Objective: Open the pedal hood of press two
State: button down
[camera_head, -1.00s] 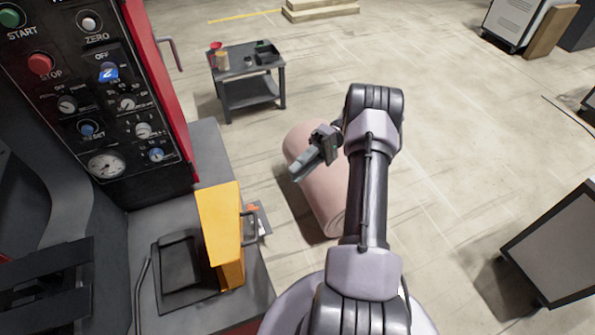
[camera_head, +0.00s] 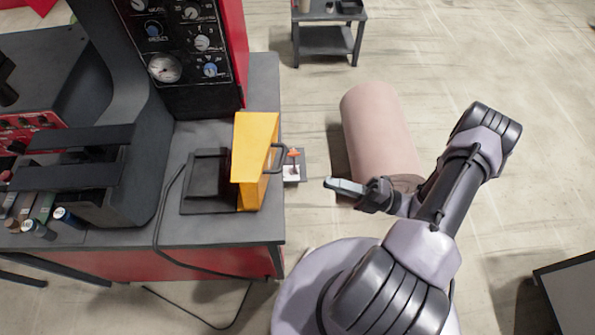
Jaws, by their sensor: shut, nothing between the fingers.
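The yellow pedal hood (camera_head: 255,145) stands upright at the right side of the dark bench top. Its dark handle (camera_head: 279,158) sticks out from its right face. A black tray-like plate (camera_head: 205,180) lies to its left. I cannot tell whether the pedal is under the hood. The press's dark control panel (camera_head: 175,45) with knobs and a gauge rises behind the hood. My gripper (camera_head: 330,184) is shut and empty. It points left, to the right of the handle and apart from it.
A pink cylinder (camera_head: 375,125) lies on the floor behind my gripper. A dark side table (camera_head: 325,40) stands at the back. A black cable (camera_head: 160,215) runs over the bench front. The floor at right is mostly open.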

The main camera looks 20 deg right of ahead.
aim_at(282, 166)
jog(key=b+x, duration=0.1)
jog(key=x, duration=0.9)
jog(key=shift+w+a, duration=0.2)
jog(key=shift+a, duration=0.1)
jog(key=shift+r, duration=0.1)
jog(key=shift+g+h, duration=0.3)
jog(key=shift+h, duration=0.2)
jog(key=a+r+p, duration=0.1)
jog(key=p, duration=0.1)
jog(key=w+a+r+p, duration=0.1)
jog(key=a+r+p, duration=0.1)
jog(key=shift+d, duration=0.1)
jog(key=shift+s, duration=0.1)
